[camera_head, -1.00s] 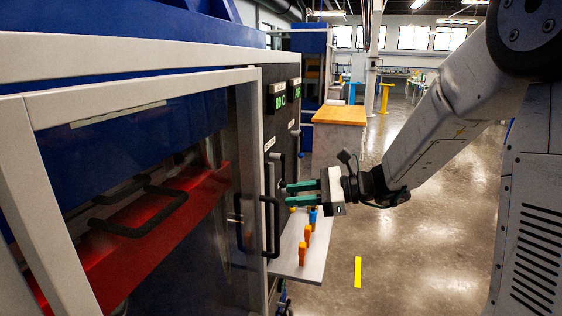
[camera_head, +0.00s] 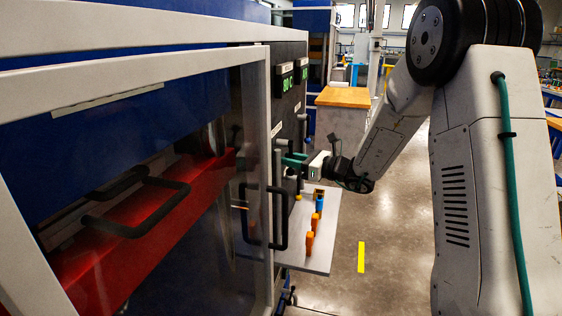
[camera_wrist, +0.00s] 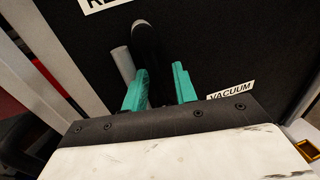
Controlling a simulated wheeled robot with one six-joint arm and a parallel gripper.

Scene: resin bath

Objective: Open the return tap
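The return tap (camera_wrist: 147,42) shows in the wrist view as a black rounded lever on a dark panel, under a partly cut-off white label starting "RE". A short grey pipe (camera_wrist: 122,63) stands just left of it. My gripper (camera_wrist: 165,72) has two teal fingers apart, with the lower part of the lever between or just behind them. I cannot tell whether they touch it. In the head view my gripper (camera_head: 287,160) is at the panel (camera_head: 288,95), level with the tap, which is hard to make out there.
A "VACUUM" label (camera_wrist: 231,90) is right of the fingers. Below my gripper a grey shelf (camera_head: 318,255) carries orange and blue pieces (camera_head: 310,243). A black door handle (camera_head: 283,220) sticks out at the near left. The floor to the right is clear.

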